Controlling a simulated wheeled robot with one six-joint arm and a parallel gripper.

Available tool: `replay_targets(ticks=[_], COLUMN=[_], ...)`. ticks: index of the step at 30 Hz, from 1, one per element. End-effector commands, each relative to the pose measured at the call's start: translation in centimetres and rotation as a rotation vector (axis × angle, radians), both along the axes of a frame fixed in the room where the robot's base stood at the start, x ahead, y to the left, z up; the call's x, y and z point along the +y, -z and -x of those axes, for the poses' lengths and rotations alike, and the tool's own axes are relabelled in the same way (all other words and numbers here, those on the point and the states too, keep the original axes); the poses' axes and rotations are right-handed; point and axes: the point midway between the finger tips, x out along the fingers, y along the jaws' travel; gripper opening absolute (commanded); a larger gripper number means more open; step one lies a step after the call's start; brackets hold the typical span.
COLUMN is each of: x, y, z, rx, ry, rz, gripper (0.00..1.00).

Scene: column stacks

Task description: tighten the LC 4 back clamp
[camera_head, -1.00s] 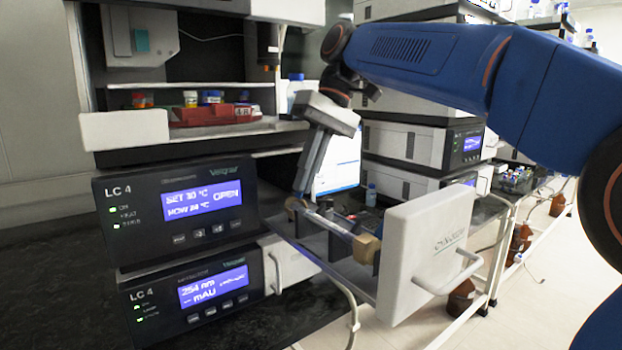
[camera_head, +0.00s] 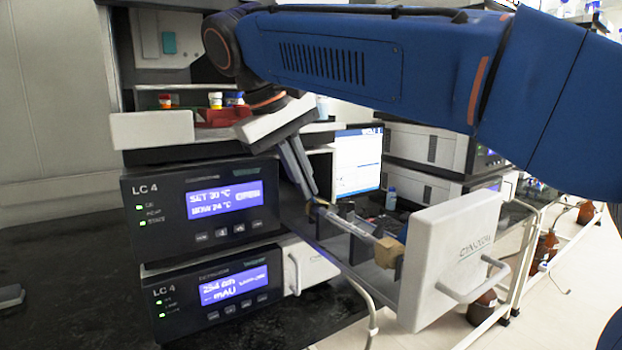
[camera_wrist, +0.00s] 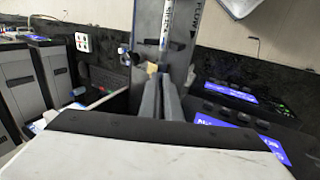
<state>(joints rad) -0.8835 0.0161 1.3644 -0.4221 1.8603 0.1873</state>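The LC 4 drawer (camera_head: 448,262) is pulled out and holds a slim column (camera_head: 352,222) lying lengthwise between two tan clamps. The back clamp (camera_head: 318,211) is at the column's inner end, and the front clamp (camera_head: 388,252) is near the drawer front. My gripper (camera_head: 312,193) reaches down from above, its tips at the back clamp. In the wrist view my gripper's fingers (camera_wrist: 157,90) lie close together, their tips at the tan back clamp (camera_wrist: 152,68). The tips partly hide the clamp, so I cannot tell whether they grip it.
LC 4 display units (camera_head: 200,205) stand left of the drawer. A red tray (camera_head: 220,117) with bottles sits on the shelf above them. A monitor (camera_head: 357,165) and a small bottle (camera_head: 391,198) are behind the drawer. The dark bench at front left is mostly clear.

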Motion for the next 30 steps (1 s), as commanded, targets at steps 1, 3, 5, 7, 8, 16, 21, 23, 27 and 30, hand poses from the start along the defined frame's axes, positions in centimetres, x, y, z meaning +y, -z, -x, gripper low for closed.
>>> replay_targets(ticks=[1,3,5,7,8,16,21,23,27,30], x=[0.4,0.6,0.8,1.0,1.1,1.5,1.6,1.6,1.6,1.6], y=[0.2,0.4,0.5,0.7,0.8,1.3,1.4,1.5,1.5,1.5], z=[0.3,0.4,0.5,0.7,0.7,1.0,1.1,1.1,1.1,1.1], rx=[-0.021,-0.052,-0.078,-0.103,-0.115,-0.185,-0.204,-0.208,-0.21,-0.21], ry=[-0.004,-0.004,-0.003,-0.003,-0.003,-0.001,0.001,0.001,0.001,0.001], rz=[0.036,0.081,0.118,0.16,0.176,0.278,0.307,0.312,0.317,0.317], gripper=[0.0,0.0,0.0,0.0,0.0,0.0,0.0,0.0,0.0,0.0])
